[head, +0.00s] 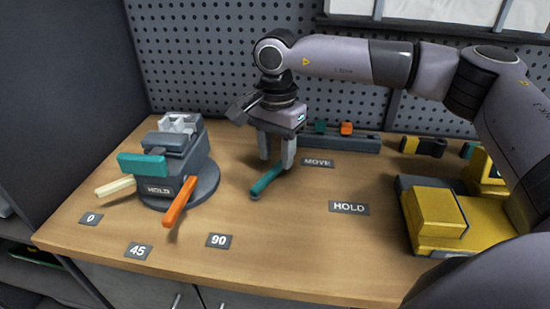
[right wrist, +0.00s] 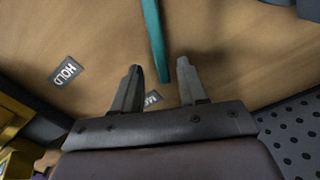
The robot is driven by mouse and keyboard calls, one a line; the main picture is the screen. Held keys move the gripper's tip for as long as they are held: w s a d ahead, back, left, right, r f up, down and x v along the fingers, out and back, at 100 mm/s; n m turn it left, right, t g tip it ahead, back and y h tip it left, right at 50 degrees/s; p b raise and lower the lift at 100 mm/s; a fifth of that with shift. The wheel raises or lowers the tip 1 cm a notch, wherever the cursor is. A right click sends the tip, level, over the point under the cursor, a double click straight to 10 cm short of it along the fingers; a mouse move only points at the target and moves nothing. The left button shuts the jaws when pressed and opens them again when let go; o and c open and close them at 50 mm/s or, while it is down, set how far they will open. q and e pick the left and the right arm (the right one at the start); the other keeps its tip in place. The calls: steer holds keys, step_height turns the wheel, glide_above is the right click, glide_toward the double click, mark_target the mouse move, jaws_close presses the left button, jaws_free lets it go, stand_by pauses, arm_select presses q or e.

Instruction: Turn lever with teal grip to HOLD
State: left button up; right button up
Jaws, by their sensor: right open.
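The lever with the teal grip (head: 267,183) lies low over the bench top in the head view, left of the MOVE plate (head: 318,163) and HOLD plate (head: 349,208). My right gripper (head: 277,163) points down at its far end, open and empty. In the right wrist view, the teal grip (right wrist: 155,40) runs from the top edge to between the fingertips of my right gripper (right wrist: 160,80). I cannot tell if they touch it. The HOLD plate (right wrist: 66,72) is on the left there, and the MOVE plate (right wrist: 152,98) is partly hidden.
A grey vise-like device (head: 190,165) stands at left, with teal, cream and orange handles and its own HOLD label. Plates 0 (head: 91,219), 45 (head: 138,251) and 90 (head: 219,241) lie before it. A yellow block device (head: 445,225) stands at right. The front middle is clear.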

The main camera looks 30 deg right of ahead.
steer(key=shift+f, duration=1.3)
jaws_close()
steer(key=shift+a, duration=0.1)
